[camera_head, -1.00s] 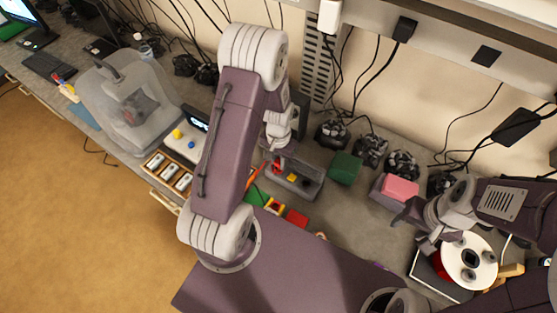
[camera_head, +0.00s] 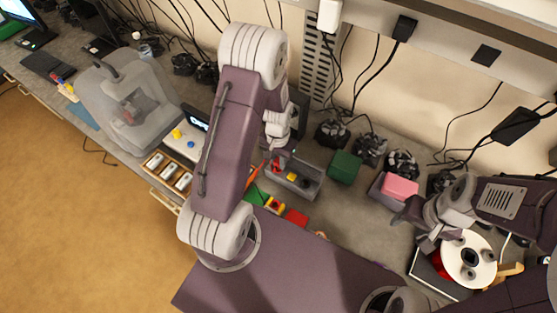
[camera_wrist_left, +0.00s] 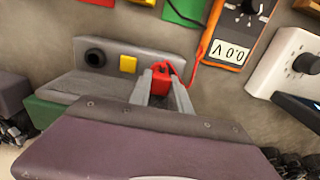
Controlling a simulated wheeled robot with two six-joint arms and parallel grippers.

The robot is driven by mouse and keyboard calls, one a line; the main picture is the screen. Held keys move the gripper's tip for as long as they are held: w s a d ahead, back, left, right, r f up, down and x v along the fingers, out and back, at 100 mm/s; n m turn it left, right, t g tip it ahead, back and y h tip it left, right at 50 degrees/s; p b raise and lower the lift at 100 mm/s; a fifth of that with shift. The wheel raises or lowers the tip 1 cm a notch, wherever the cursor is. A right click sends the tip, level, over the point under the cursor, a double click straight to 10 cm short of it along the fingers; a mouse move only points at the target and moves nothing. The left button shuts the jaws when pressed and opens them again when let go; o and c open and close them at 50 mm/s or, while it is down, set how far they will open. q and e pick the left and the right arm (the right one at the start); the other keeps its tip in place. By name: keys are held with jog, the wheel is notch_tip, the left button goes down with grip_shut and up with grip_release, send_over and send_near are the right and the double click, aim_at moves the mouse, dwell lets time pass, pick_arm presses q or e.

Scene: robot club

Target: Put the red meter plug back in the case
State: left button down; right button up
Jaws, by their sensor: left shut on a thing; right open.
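The red meter plug (camera_wrist_left: 160,77) is between the fingertips of my left gripper (camera_wrist_left: 162,90), which is shut on it. A red lead runs from the plug towards the orange meter (camera_wrist_left: 236,38), whose display shows in the left wrist view. The grey case (camera_wrist_left: 125,48), with a round black piece and a yellow block in it, lies under the plug. The plug is over the case's right part; I cannot tell whether it touches the case. In the head view the case (camera_head: 312,190) is partly hidden by my left arm. My right gripper (camera_head: 428,242) is open beside a white reel.
A green box (camera_head: 345,167) and a pink block (camera_head: 399,188) stand right of the case. Red block (camera_head: 296,217) lies in front of it. A white panel with a knob (camera_wrist_left: 295,65) is beside the meter. A grey hooded machine (camera_head: 128,100) stands at left. Cables line the wall.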

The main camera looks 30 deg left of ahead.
pick_arm(q)
jog(key=shift+d, duration=0.1)
jog(key=shift+s+f+b, duration=0.1)
jog(key=shift+f+b, duration=0.3)
jog(key=shift+f, duration=0.3)
dwell(1.1)
jog(key=c, duration=1.6)
grip_release()
jog(key=o, duration=0.5)
notch_tip(320, 180, up, 9)
jog(key=shift+r, duration=0.1)
